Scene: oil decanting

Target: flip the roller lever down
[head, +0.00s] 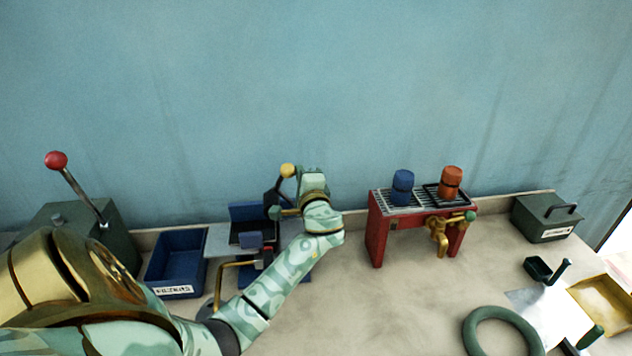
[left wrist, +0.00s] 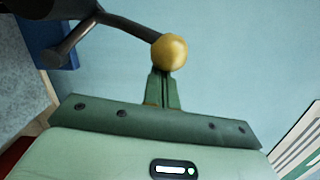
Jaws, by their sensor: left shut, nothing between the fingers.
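The roller lever shows in the head view as a dark arm with a yellow ball knob (head: 287,170), raised on the blue machine (head: 247,213) left of centre. In the left wrist view the yellow knob (left wrist: 170,52) sits right at my fingertips, with the dark lever running off to the upper left. My left gripper (head: 312,178) is beside the knob, on its right in the head view. Its fingers (left wrist: 163,88) are shut and hold nothing. I cannot tell whether they touch the knob. My forearm hides part of the machine. My right gripper is not in view.
A blue labelled bin (head: 177,258) and a grey box with a red-knobbed lever (head: 56,160) stand at the left. A red stand (head: 376,240) with a blue and an orange canister is right of my gripper. A green ring (head: 478,322) lies at the front right.

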